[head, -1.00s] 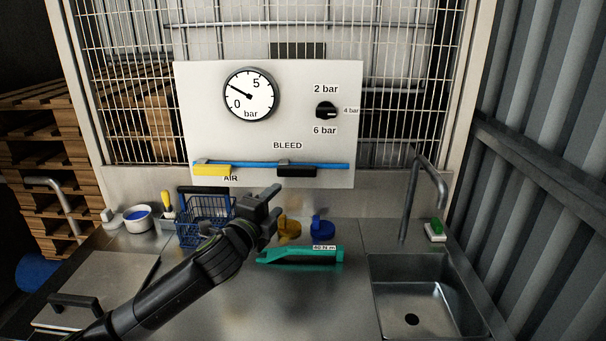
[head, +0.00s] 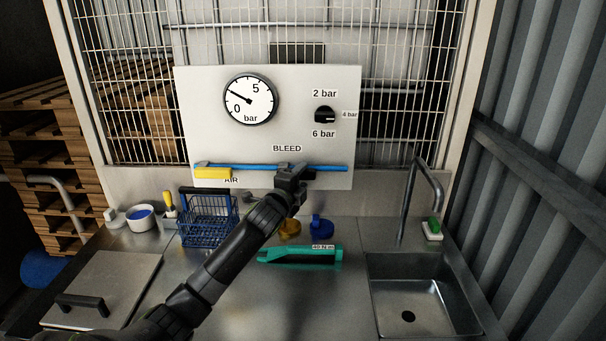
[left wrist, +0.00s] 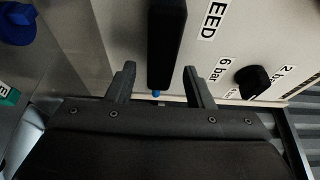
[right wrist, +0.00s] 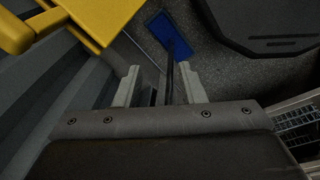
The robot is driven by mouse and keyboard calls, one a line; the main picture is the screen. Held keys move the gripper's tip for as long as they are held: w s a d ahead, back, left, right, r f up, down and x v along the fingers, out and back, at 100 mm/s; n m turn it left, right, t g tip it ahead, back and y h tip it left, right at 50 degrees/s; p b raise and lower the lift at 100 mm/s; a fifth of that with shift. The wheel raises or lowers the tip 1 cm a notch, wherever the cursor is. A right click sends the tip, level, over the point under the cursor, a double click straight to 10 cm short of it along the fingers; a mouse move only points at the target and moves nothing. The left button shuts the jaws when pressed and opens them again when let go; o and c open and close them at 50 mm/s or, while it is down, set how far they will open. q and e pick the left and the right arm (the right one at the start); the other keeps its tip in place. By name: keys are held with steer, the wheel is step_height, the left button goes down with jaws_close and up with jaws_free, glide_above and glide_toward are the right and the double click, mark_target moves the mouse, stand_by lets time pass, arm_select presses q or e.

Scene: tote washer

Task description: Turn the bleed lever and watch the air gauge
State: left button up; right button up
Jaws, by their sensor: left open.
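The air gauge (head: 249,100) is a round white dial marked 0, 5 and bar. Its needle points up and left, between 0 and 5. The black bleed lever (left wrist: 167,40) lies between the fingers of my left gripper (left wrist: 160,88), which is open, with a gap on either side. In the head view my left gripper (head: 291,176) is at the panel below the BLEED label and hides most of the lever. My right gripper (right wrist: 159,85) is open and shows only in its wrist view, where a thin dark rod passes between or behind its fingers.
The yellow AIR lever (head: 213,173) lies along the blue pipe (head: 245,168). A black selector knob (head: 325,115) sits at the panel's right. A blue basket (head: 208,222), a green torque tool (head: 300,255) and a blue fitting (head: 321,228) stand below. A sink (head: 415,285) is at right.

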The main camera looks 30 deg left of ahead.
arm_select(q)
steer(key=shift+w+a, duration=0.1)
steer(key=shift+w, duration=0.65)
steer(key=shift+c, duration=0.5)
jaws_close()
